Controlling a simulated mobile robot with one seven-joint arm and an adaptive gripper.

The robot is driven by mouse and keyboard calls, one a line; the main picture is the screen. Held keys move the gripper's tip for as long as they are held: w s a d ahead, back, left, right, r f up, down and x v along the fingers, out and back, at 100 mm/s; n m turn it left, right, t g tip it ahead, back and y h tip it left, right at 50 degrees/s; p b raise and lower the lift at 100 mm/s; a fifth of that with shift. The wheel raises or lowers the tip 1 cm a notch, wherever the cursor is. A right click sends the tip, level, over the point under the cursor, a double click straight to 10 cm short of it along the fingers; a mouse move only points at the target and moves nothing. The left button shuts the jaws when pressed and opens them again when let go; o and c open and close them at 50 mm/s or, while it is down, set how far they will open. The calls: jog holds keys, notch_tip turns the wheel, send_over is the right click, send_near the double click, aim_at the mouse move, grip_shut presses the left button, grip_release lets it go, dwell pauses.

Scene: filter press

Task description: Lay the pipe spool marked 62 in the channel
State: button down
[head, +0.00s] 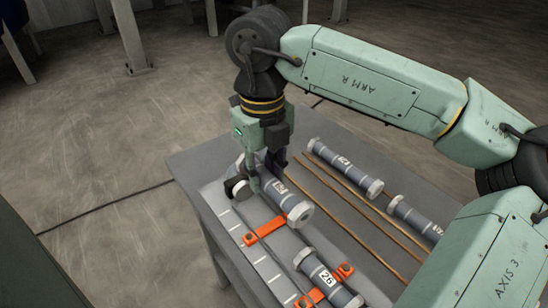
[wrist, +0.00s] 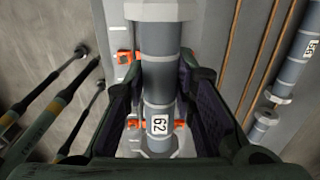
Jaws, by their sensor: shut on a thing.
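The pipe spool marked 62 (wrist: 159,88) is a grey cylinder with pale flanged ends. Its label faces up in the wrist view, near the lower end. My gripper (wrist: 160,105) is shut on it, with one dark finger on each side. In the head view my gripper (head: 264,176) points down over the table, and the held spool (head: 285,195) lies lengthwise above the left row. Orange brackets (head: 264,231) show beside and beyond it. I cannot tell whether the spool touches the surface below. The channel's edges are not clearly seen.
A spool marked 26 (head: 318,274) lies in the left row, near another orange bracket (head: 343,273). Two more spools lie in the right row, one at the back (head: 344,168) and one nearer (head: 414,217). Thin brown rods (head: 345,205) run between the rows. A tick-marked strip (head: 262,264) edges the table.

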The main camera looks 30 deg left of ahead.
aim_at(262, 176)
jog(key=shift+s+f, duration=0.35)
jog(key=shift+s, duration=0.05)
jog(key=shift+f+b, duration=2.95)
jog(key=shift+f, duration=1.1)
jog(key=c, duration=1.2)
grip_release()
jog(key=shift+c, duration=0.2)
notch_tip(262, 176, up, 12)
jog(key=shift+r, duration=0.1)
